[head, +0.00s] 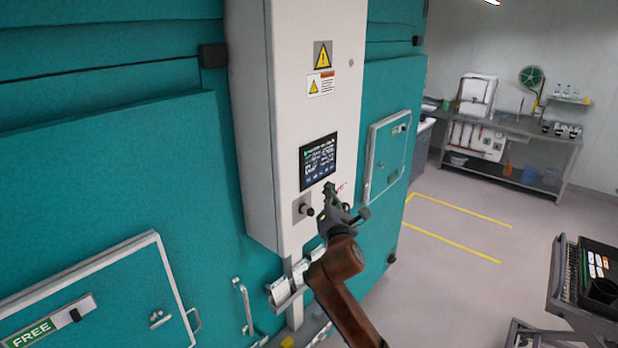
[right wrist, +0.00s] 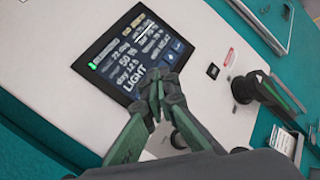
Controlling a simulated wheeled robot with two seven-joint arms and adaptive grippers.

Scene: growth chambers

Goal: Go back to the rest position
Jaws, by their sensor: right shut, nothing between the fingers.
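My right gripper (head: 330,190) is in front of the white control cabinet (head: 312,110), just below the dark touch screen (head: 318,161). In the right wrist view its fingers (right wrist: 157,85) are shut with nothing between them, and the tips overlap the lower edge of the screen (right wrist: 135,55). I cannot tell whether they touch it. The screen is lit, with a green dot and the word LIGHT. A black knob (head: 307,210) sits on the cabinet to the left of the gripper; it also shows in the right wrist view (right wrist: 243,88). My left gripper is not in view.
Teal chamber walls (head: 110,150) flank the cabinet, with a door marked FREE (head: 120,295) at lower left. A cart with a black tray (head: 597,280) stands at lower right. A workbench (head: 515,128) is at the back right. The floor between is clear, with yellow lines.

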